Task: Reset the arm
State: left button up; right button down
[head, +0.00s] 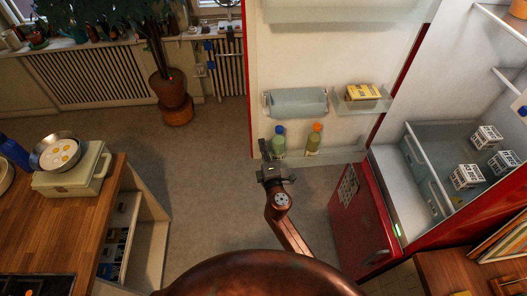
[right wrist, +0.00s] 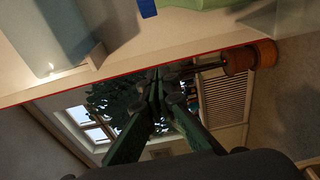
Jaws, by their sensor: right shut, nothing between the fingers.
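My right gripper (head: 268,158) is in the middle of the head view, at the lower left edge of the open fridge door (head: 300,62). Its arm reaches up from the bottom of the picture. In the right wrist view the fingers (right wrist: 158,82) are together at their tips, with nothing between them. The tips overlap the red edge of the door in that view, but I cannot tell whether they touch it. My left gripper does not show in either view.
The open red fridge (head: 432,212) stands on the right. The door shelf holds a green bottle (head: 279,142) and an orange-capped bottle (head: 314,140). A wooden counter (head: 75,225) with an open drawer (head: 122,235) is on the left. Floor (head: 205,185) between is clear.

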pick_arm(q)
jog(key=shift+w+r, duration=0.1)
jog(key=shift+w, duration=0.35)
pick_arm(e)
jog(key=v, duration=0.3)
jog(key=shift+s+a, duration=0.1)
jog(key=shift+s, duration=0.35)
